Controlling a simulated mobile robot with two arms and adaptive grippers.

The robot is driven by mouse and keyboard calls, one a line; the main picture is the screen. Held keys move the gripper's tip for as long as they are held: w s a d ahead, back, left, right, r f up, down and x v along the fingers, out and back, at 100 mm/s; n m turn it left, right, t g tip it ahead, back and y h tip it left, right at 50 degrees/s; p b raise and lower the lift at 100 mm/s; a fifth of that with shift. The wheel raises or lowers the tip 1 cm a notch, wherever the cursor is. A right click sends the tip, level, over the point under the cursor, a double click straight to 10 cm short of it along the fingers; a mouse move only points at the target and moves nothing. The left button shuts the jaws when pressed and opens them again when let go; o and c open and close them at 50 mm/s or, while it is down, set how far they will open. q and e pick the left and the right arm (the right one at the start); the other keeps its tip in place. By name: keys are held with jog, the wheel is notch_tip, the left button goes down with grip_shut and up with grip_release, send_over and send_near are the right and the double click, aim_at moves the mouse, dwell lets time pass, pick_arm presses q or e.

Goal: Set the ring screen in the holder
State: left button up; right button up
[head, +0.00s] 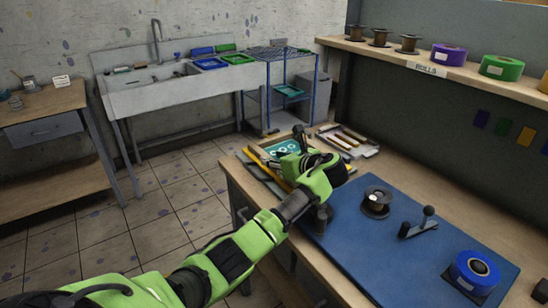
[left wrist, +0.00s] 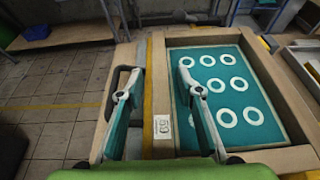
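The ring screen, a teal mesh with several white rings in a wooden frame, lies at the left end of the workbench in the head view (head: 284,148). It fills the right half of the left wrist view (left wrist: 248,82), with a numbered label on its near left corner. My left gripper (head: 298,142) is over it. In the left wrist view my left gripper (left wrist: 160,72) is open, one finger left of the frame's left bar and one over the mesh. Contact cannot be told. I cannot tell which thing is the holder. My right gripper is not in view.
A blue mat (head: 348,235) on the bench carries a dark spool (head: 377,201), a lever piece (head: 420,222) and a blue roll (head: 474,272). Tools lie in a tray (head: 348,142) behind. A shelf (head: 455,72) with tape rolls runs above. Yellow-edged frames lie by the screen.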

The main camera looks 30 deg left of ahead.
pick_arm(q)
jog(key=shift+r+p+v, duration=0.3)
jog(key=shift+p+v, duration=1.2)
jog(key=shift+p, duration=0.7)
jog(key=s+d+p, duration=0.1)
jog(key=d+p, duration=0.1)
jog(key=d, duration=0.1)
jog(key=s+d+p, duration=0.1)
jog(key=d+p, duration=0.2)
jog(key=s+d+p, duration=0.2)
jog(key=d, duration=0.1)
jog(key=shift+d+f+p, duration=0.2)
jog(key=shift+p, duration=0.1)
jog(key=shift+s+d+f, duration=0.15)
jog(key=shift+s+d, duration=0.1)
jog(key=shift+d, duration=0.4)
jog(key=shift+p, duration=0.3)
